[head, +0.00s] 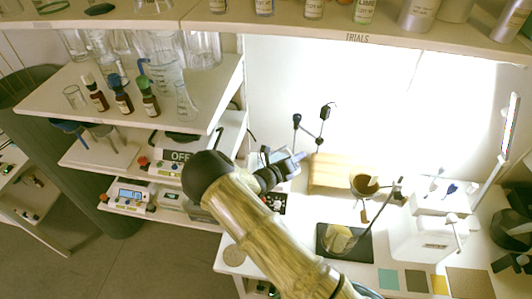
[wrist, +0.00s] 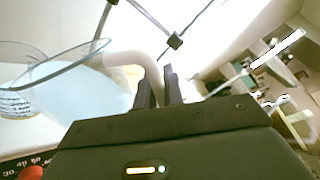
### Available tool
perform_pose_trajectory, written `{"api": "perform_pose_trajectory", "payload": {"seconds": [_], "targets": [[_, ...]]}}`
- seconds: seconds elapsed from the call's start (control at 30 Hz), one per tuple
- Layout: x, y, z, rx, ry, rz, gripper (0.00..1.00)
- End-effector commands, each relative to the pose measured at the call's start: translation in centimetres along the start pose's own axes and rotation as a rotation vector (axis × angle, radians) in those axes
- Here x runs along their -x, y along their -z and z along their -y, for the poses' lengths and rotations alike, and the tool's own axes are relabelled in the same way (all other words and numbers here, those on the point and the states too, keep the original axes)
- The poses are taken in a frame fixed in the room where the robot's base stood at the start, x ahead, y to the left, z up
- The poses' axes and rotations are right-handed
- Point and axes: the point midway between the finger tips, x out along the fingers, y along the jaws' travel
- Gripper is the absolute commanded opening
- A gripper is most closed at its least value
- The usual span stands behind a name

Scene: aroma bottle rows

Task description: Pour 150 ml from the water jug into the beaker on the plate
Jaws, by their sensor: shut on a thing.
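In the wrist view my gripper (wrist: 160,88) is shut on the pale curved handle of the water jug (wrist: 85,92). The jug is clear, holds whitish-looking water and appears tilted to the left. A clear vessel with printed marks, apparently the beaker (wrist: 14,104), shows beyond the jug at the left edge, overlapped by it. I cannot tell whether water is flowing or how full the beaker is. In the head view my gripper (head: 272,175) is at the back of the bench beside the jug (head: 291,160); my arm hides much of the plate and beaker.
A dark control panel (head: 273,203) with red knobs sits just below the gripper. A thin dark stand (head: 318,142) rises behind it. A wooden block (head: 335,172) and a black pad (head: 331,253) lie to the right. Shelves with glassware and bottles (head: 147,104) stand left.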

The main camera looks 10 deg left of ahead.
Motion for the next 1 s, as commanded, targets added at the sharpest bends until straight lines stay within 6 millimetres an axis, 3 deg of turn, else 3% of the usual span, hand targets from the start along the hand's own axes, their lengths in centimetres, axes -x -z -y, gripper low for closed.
{"api": "perform_pose_trajectory", "payload": {"seconds": [1.0], "targets": [[0.02, -0.53, 0.24, 0.029, 0.002, -0.005, 0.00]]}}
